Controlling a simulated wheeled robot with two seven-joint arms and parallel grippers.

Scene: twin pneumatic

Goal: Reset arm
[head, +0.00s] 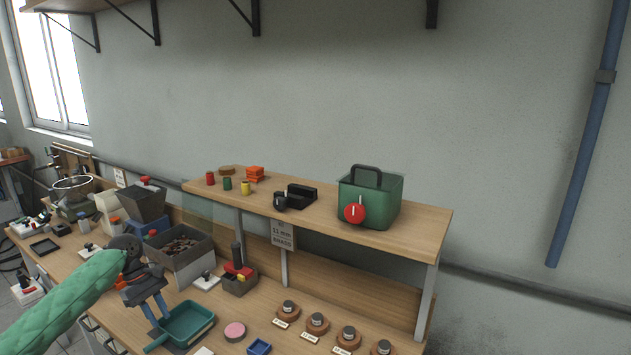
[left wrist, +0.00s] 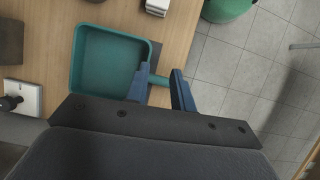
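My left gripper (head: 157,311) is open, with its two blue fingers pointing down by the near left side of a teal pan (head: 188,322). In the left wrist view the fingers (left wrist: 158,84) stand apart, with part of the pan's handle showing between and beyond them. The pan (left wrist: 82,90) lies to the left of the fingers there, and it looks empty. I cannot tell whether the fingers touch the handle. My right gripper is in neither view.
A pink disc (head: 235,332) and a blue tray (head: 259,347) lie right of the pan. A grey bin (head: 190,260) stands behind it. Several brown round bases stand at the bench's right. A raised shelf (head: 405,213) holds a green box (head: 383,205). Tiled floor lies beyond the bench edge.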

